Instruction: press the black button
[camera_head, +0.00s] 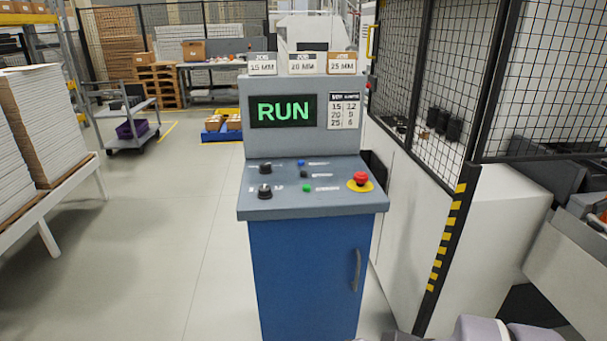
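The control console (312,204) stands in the middle, a blue cabinet with a grey sloping panel. Two black round controls sit on the panel's left: an upper one (265,168) and a lower one (264,191); both look like knobs. A small dark button (303,174) seems to sit between a blue button (301,162) and a green button (306,188); its colour is hard to tell. A red mushroom button (360,180) on a yellow base is at the right. My gripper is not in view; grey rounded parts at the bottom right look like my arm.
A screen (283,110) reads RUN in green, beside a number chart (344,110). A black mesh fence (440,80) and white machine housing stand close on the right. Stacked boards on a rack (45,200) are at the left. The floor (170,250) left of the console is clear.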

